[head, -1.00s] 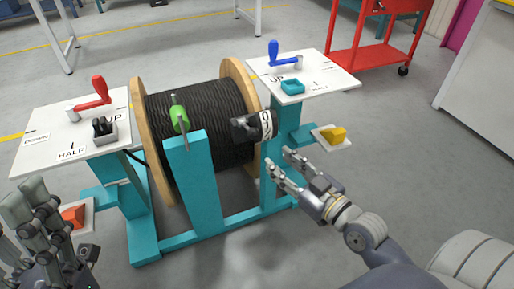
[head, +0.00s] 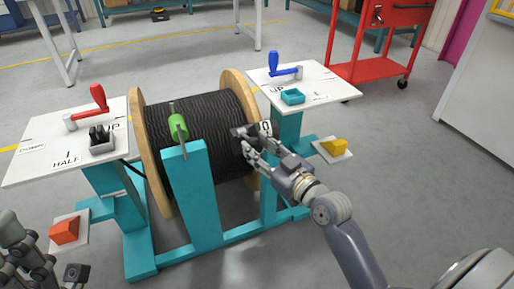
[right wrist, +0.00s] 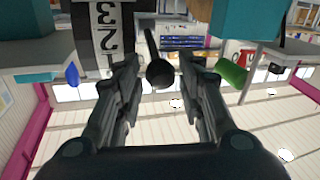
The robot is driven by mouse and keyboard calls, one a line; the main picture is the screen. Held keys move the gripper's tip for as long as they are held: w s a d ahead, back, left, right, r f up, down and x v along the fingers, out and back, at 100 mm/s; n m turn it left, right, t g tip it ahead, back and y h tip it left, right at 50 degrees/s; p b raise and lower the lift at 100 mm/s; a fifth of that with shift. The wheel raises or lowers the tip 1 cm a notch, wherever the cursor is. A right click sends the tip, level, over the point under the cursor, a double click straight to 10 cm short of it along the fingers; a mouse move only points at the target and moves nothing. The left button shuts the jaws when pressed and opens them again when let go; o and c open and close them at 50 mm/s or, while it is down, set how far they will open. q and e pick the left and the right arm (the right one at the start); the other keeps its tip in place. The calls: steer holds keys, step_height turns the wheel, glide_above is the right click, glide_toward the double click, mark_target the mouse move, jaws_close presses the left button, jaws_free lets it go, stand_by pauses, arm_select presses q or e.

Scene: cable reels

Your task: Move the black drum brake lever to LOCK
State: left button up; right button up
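The black lever with a round knob (right wrist: 160,72) shows in the right wrist view, between the two fingers of my right gripper (right wrist: 158,88). The fingers are apart, with gaps on both sides of the knob. The LOCK mark is not readable. My left gripper (head: 20,245) is partly cut off at the lower left.
The black cable reel (head: 200,120) sits in a teal stand (head: 190,195) with a green handle (head: 177,126) in front. White panels carry a red lever (head: 95,100) and a blue lever (head: 279,68). Orange (head: 65,230) and yellow (head: 334,146) blocks flank the stand.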

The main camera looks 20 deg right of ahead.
steer(key=shift+w+a, duration=0.15)
steer(key=shift+w, duration=0.25)
jaws_close()
steer(key=shift+f, duration=0.35)
